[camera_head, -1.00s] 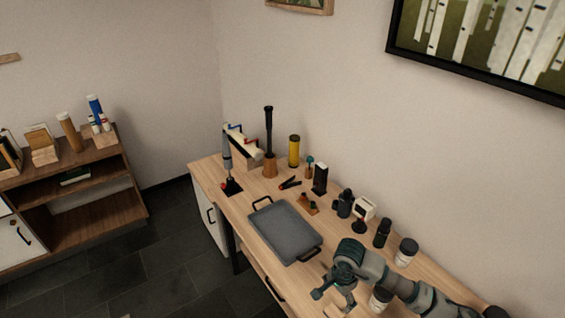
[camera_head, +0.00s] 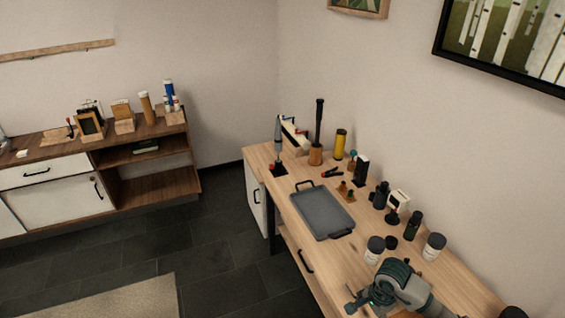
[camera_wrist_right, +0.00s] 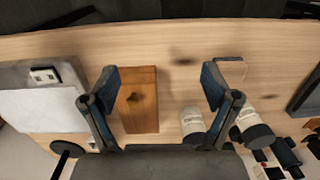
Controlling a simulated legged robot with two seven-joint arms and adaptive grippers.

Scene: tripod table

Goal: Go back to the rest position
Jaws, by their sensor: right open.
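My right arm comes in at the bottom right of the head view. Its gripper (camera_head: 358,300) is over the near part of the wooden table (camera_head: 345,262), on the near side of the grey tray and the jars. In the right wrist view the two fingers (camera_wrist_right: 160,82) stand wide apart with nothing held between them. A brown wooden block (camera_wrist_right: 139,100) shows below, nearer the left finger, apart from the gripper as far as I can see. My left gripper is not in view.
A grey tray (camera_head: 322,212) lies on the table. White jars with dark lids (camera_head: 374,250) (camera_head: 434,246) stand near my right arm. A yellow cylinder (camera_head: 340,143) and several tools stand farther back. A shelf unit (camera_head: 150,187) is at the left, with open dark floor between.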

